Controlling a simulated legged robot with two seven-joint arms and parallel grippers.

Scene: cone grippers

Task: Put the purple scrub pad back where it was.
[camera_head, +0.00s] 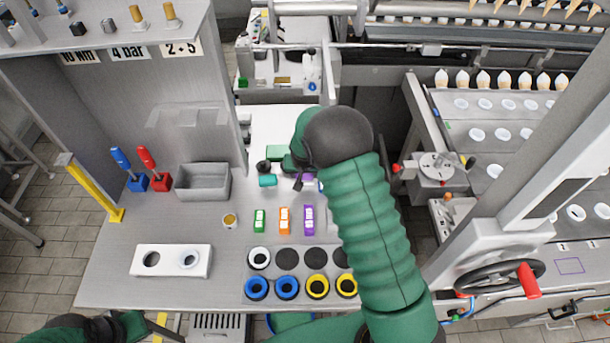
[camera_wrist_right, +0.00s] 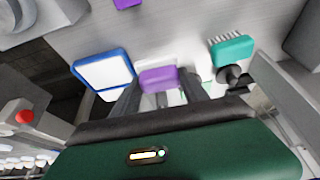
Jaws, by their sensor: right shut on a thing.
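The purple scrub pad (camera_wrist_right: 157,78) is between the two fingers of my right gripper (camera_wrist_right: 160,93), which is shut on it. In the head view only a small purple part of the pad (camera_head: 308,177) shows beside my right gripper (camera_head: 300,181); my green-sleeved right arm hides much around it. A purple marker (camera_head: 308,219) lies on the grey worktop, to the right of an orange marker (camera_head: 284,220) and a green marker (camera_head: 260,221). I cannot tell whether the pad touches the surface beneath. Only parts of my left arm show at the bottom left; its gripper is out of view.
A teal brush (camera_wrist_right: 232,48) with a black knob and a blue-edged white pad (camera_wrist_right: 103,70) flank the held pad. A grey bin (camera_head: 204,182), a small cup (camera_head: 230,220) and a white two-hole block (camera_head: 171,261) stand on the worktop. Coloured rings (camera_head: 287,288) lie in front.

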